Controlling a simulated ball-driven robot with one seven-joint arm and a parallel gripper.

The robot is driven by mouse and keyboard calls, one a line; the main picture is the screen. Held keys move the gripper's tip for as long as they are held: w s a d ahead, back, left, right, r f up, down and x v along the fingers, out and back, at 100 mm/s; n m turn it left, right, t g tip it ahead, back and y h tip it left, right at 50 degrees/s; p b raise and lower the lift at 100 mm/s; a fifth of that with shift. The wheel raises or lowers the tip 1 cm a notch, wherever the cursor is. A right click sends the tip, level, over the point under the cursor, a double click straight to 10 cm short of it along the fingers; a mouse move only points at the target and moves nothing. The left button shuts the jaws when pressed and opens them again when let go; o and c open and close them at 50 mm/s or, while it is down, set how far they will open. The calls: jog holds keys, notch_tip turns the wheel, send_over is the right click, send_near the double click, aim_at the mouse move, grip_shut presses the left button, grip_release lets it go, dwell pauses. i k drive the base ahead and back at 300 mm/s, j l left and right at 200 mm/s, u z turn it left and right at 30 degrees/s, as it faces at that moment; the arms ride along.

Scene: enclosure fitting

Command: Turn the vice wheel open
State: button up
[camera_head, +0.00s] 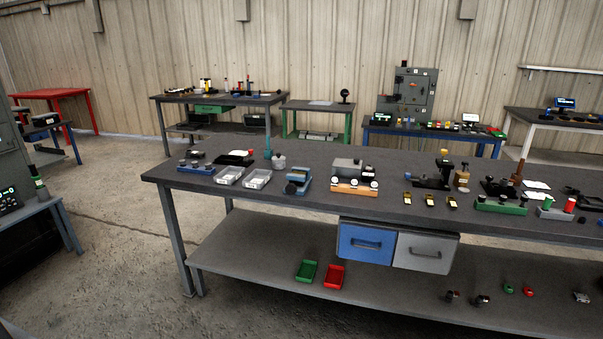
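A small blue and dark device (297,182), which looks like the vice, stands near the front edge of the dark-topped workbench (318,155), left of its middle. Its wheel is too small to make out, so I cannot tell how far it is turned. My gripper is not in view, and nothing of mine touches the bench.
Clear trays (258,179) stand left of the blue device; an orange-based unit (354,188) stands to its right. Blue and grey drawers (366,243) hang under the bench top. Green (307,272) and red bins (334,276) sit on the lower shelf. The floor at left is open.

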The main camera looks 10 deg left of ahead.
aim_at(290, 188)
jog(key=i, duration=0.9)
jog(key=i+j+z, duration=0.15)
jog(key=i, duration=0.7)
